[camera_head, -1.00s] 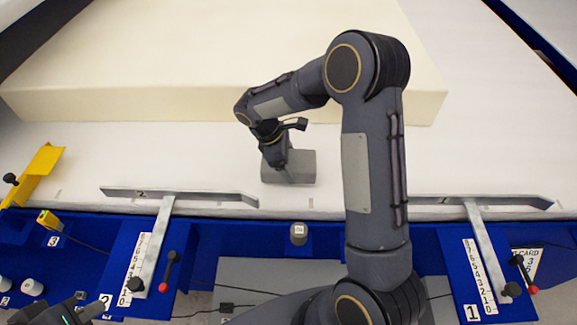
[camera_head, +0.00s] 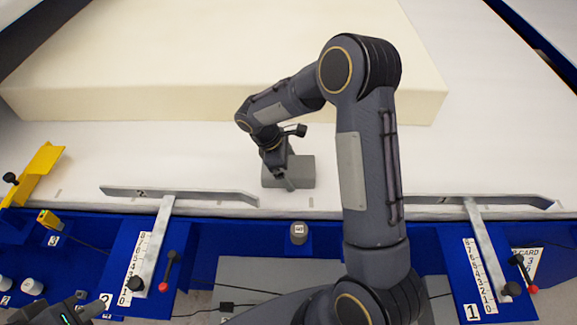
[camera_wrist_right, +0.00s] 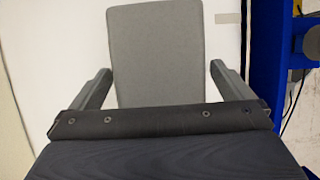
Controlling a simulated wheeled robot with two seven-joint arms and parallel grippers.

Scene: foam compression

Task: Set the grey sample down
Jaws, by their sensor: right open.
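The grey sample (camera_head: 303,171), a grey block, rests on the white surface in front of the cream foam slab. It also shows in the right wrist view (camera_wrist_right: 158,45). My right gripper (camera_head: 284,172) is at the block's left part. In the right wrist view its open fingers (camera_wrist_right: 160,75) stand on either side of the block, with a visible gap at each side. The block's near end is hidden behind the gripper body in that view. My left gripper (camera_head: 76,308) is at the lower left corner of the head view, far from the block, partly cut off; its jaws are unclear.
The large foam slab (camera_head: 200,60) lies behind the block. Metal bars (camera_head: 180,194) with scales run along the blue front edge (camera_head: 215,235). A yellow bracket (camera_head: 40,170) stands at the left. White surface is free left of the block.

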